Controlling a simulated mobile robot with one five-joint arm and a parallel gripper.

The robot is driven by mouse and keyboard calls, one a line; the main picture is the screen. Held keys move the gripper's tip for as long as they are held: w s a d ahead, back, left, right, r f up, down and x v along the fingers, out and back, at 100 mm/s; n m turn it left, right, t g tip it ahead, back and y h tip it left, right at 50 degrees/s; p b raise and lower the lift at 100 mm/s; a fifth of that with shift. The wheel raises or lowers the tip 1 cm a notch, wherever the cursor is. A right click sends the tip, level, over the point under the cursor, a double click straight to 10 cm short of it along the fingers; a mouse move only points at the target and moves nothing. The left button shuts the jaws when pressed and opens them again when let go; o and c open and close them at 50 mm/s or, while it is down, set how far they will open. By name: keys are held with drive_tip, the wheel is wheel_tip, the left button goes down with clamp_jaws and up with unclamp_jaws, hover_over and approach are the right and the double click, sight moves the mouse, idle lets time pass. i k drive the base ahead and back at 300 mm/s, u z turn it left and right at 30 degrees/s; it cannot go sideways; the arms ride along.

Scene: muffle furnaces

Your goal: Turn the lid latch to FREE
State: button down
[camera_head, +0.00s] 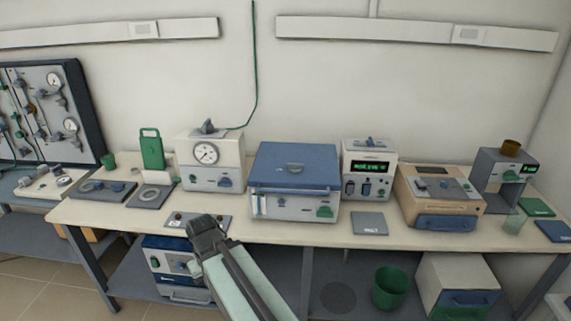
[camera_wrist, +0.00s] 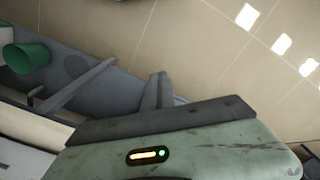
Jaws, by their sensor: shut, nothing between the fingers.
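The furnace box with a blue lid (camera_head: 296,165) stands at the middle of the bench. I cannot tell which of these is the lid latch, and any FREE mark is too small to read. My gripper (camera_head: 205,226) is in front of the bench edge, left of the box and apart from it. In the wrist view my gripper (camera_wrist: 156,82) is shut and empty, with floor and lower shelf beyond it.
Left of the box stands a gauge unit (camera_head: 212,163); right of it are a display unit (camera_head: 368,170) and a tan box (camera_head: 439,198). A small panel (camera_head: 180,220) lies near my gripper. A green bin (camera_head: 390,287) stands below; it also shows in the wrist view (camera_wrist: 27,57).

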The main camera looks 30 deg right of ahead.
sight(295, 169)
drive_tip(key=u, duration=2.3)
drive_tip(key=k, duration=1.25)
drive_tip(key=z, duration=1.25)
drive_tip(key=i, duration=1)
drive_tip(key=u, duration=0.05)
